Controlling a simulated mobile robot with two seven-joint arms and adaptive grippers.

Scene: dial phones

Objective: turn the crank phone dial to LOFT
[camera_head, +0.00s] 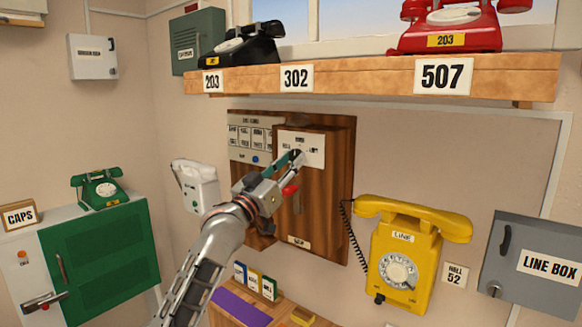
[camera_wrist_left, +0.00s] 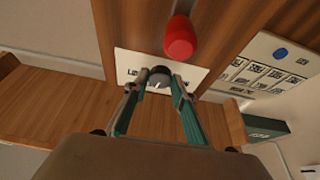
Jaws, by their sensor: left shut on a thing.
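The crank phone (camera_head: 338,175) is a dark wooden box on the wall, with a white dial plate (camera_head: 317,142) near its top. Labels stand on both sides of the dial; the right one seems to read LOFT. My left gripper (camera_head: 295,159) is shut on the small dark dial knob (camera_wrist_left: 159,73), one green-padded finger on each side in the left wrist view. The fingers hide most of the knob in the head view, and I cannot tell where its pointer stands. My right gripper is not in view.
A red crank handle (camera_head: 290,189) sticks out just below my left gripper; it also shows near the fingers in the left wrist view (camera_wrist_left: 180,37). A wooden shelf (camera_head: 385,80) with phones runs above. A yellow phone (camera_head: 405,265) hangs at right, a white one (camera_head: 197,190) at left.

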